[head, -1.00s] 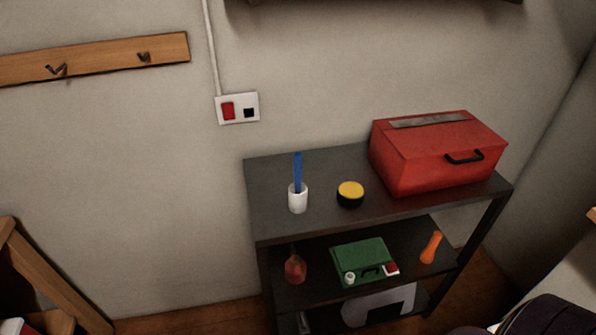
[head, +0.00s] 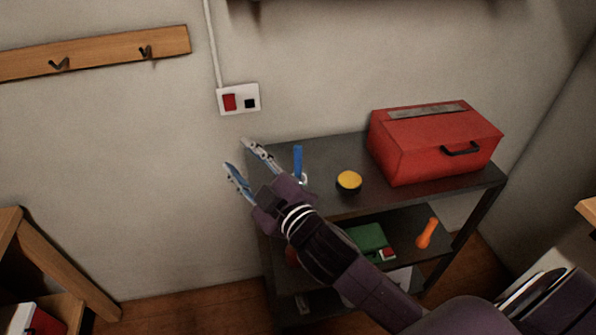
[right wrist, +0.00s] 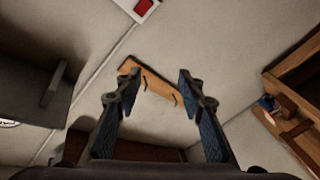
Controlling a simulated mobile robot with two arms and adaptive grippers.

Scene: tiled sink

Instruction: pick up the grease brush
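A blue upright handle (head: 298,160), which looks like the grease brush, stands in a white cup (head: 303,180) on the top shelf of a dark rack (head: 340,150). My right arm hides most of the cup. My right gripper (head: 237,155) is open and empty, its fingers spread. It is to the left of the handle, by the rack's left end, and does not touch the handle. In the right wrist view, the two fingers (right wrist: 158,80) are apart with nothing between them. My left gripper is not in view.
A yellow-topped black tin (head: 349,182) and a red toolbox (head: 435,145) are to the right of the cup. A green box (head: 368,238) and an orange object (head: 427,233) lie on the lower shelf. A wall socket (head: 238,99) is above the rack's left end.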

